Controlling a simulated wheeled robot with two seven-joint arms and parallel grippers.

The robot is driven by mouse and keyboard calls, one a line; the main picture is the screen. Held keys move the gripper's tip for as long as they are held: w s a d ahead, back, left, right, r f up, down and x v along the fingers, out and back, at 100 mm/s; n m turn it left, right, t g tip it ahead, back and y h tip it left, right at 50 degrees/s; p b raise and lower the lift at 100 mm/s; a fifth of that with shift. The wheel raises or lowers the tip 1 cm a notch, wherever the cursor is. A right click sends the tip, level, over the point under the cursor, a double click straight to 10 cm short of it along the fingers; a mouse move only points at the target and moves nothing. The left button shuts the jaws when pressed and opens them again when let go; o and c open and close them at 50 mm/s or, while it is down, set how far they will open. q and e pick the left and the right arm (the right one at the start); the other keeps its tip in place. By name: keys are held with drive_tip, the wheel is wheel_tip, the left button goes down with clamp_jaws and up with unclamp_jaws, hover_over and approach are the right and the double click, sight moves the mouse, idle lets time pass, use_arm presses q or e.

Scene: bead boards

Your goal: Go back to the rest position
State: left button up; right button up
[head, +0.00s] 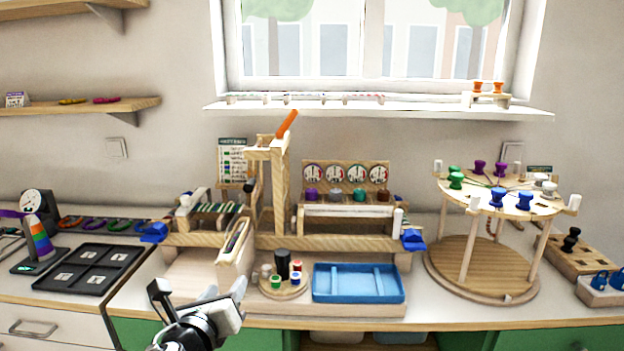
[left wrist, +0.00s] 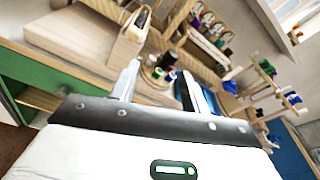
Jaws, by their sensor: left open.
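My left gripper (head: 224,291) is low in the head view, in front of the counter's near edge and left of the round bead tray. Its jaws are open with nothing between them. In the left wrist view the two pale fingers of this gripper (left wrist: 155,86) stand apart, with the small round tray behind the gap. My right gripper is in neither view.
A wooden frame (head: 280,205) with an orange lever stands on the counter. In front are a round tray (head: 265,289) with small spools and a blue tray (head: 358,283). A two-tier round stand (head: 483,270) is at right, a black tray (head: 85,268) at left.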

use_arm(q)
drive_tip(key=s+d+f+n+g+h, duration=0.2)
drive_tip(key=s+d+f+n+g, duration=0.2)
drive_tip(key=s+f+n, duration=0.9)
drive_tip(key=s+a+f+n+g, duration=0.2)
drive_tip(key=s+f+n, duration=0.8)
drive_tip(key=n, duration=0.7)
drive_tip(key=s+a, duration=0.1)
drive_tip(key=s, duration=0.2)
drive_tip(key=shift+s+a+f+y, duration=0.15)
drive_tip(key=shift+s+a+y, duration=0.15)
drive_tip(key=shift+y, duration=0.1)
